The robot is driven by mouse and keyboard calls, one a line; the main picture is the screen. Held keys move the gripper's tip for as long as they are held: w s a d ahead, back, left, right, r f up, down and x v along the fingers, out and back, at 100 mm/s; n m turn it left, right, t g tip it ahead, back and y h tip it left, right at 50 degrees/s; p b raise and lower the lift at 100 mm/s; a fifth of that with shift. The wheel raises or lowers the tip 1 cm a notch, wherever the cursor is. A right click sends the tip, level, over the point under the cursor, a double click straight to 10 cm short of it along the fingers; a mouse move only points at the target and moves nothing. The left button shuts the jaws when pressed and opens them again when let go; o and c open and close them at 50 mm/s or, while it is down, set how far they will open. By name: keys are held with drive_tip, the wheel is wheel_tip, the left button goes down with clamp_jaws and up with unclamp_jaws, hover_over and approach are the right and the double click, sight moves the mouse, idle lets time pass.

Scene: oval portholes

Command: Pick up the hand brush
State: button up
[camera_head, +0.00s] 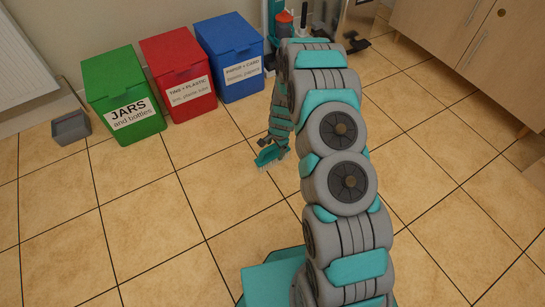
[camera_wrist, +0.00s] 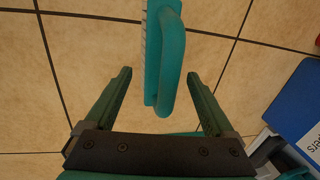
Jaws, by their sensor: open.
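The hand brush (camera_head: 270,156) is teal with pale bristles. In the head view it is on the tiled floor right at the end of my arm, which partly hides it. In the wrist view the brush (camera_wrist: 153,60) runs down from the top edge, with its looped handle (camera_wrist: 176,75) on the right side and bristles on the left. My gripper (camera_wrist: 159,74) is open, one finger on each side of the brush. A gap shows between the brush and each finger. In the head view my gripper (camera_head: 279,140) is small, just above the brush.
Green (camera_head: 124,95), red (camera_head: 180,75) and blue (camera_head: 230,58) bins stand behind to the left. A grey tub (camera_head: 70,127) sits beside the green one. Cleaning gear (camera_head: 284,22) stands behind my arm. Wooden cabinets (camera_head: 470,50) are at right. Floor left of the brush is clear.

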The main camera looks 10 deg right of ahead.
sight(275, 153)
drive_tip(key=shift+w+f, duration=0.15)
drive_tip(key=shift+f, duration=0.6)
drive_tip(key=shift+w+f, duration=0.1)
drive_tip(key=shift+f, duration=0.65)
drive_tip(key=shift+c, duration=0.3)
clamp_jaws()
